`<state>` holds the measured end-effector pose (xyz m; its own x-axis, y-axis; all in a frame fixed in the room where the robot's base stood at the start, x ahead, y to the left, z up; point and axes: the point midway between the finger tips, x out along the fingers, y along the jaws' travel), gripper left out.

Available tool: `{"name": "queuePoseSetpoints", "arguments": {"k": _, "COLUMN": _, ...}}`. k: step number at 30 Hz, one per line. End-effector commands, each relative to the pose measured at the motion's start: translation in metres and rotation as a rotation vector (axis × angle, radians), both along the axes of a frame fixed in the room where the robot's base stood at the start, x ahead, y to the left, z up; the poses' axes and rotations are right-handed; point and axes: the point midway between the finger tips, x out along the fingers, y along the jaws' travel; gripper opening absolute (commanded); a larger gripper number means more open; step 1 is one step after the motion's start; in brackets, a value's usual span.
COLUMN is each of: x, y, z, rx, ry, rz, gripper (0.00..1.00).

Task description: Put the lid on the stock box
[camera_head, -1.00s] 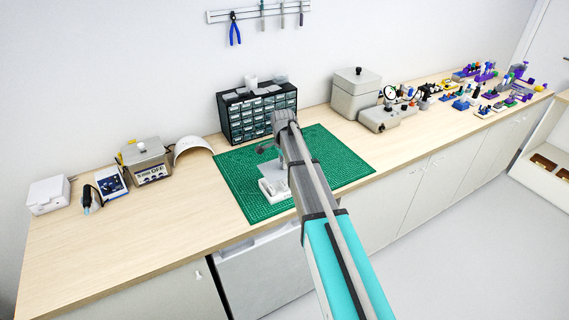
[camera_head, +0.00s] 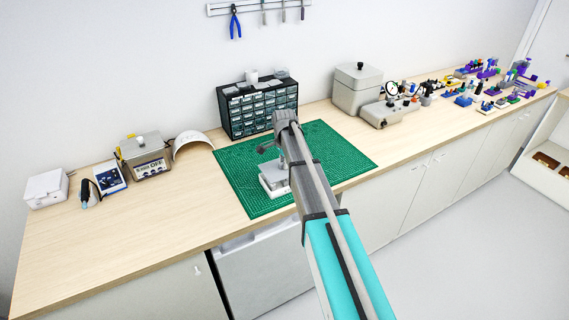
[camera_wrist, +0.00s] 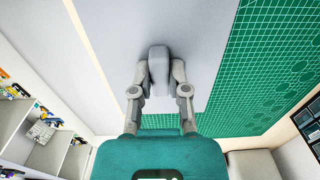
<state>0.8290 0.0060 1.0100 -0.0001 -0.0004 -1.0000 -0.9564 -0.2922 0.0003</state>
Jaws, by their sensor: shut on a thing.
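The lid (camera_head: 270,173) is a flat light-grey plate above the green cutting mat, partly hidden behind my arm. My gripper (camera_wrist: 159,82) is shut on the grey handle that stands up from the lid (camera_wrist: 190,40); the plate fills much of the wrist view. The stock box (camera_head: 273,190) is white and sits on the mat near its front edge. In the head view the lid lies over the box and covers its top. I cannot tell whether the lid touches the rim all round. The box is hidden under the lid in the wrist view.
The green mat (camera_head: 335,160) is otherwise clear. A black drawer cabinet (camera_head: 257,108) stands behind it. A grey-lidded container (camera_head: 357,88) and a gauge stand at the right; an ultrasonic-type bath (camera_head: 146,157) and a curved white cover (camera_head: 192,143) stand at the left.

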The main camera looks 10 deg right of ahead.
Motion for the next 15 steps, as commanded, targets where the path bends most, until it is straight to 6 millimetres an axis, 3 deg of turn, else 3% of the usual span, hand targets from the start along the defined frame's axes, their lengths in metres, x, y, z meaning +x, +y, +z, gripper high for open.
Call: {"name": "queuePoseSetpoints", "arguments": {"k": 15, "x": 0.0, "y": 0.0, "z": -0.032, "rx": 0.0, "ry": 0.0, "rz": 0.0, "gripper": 0.0}}
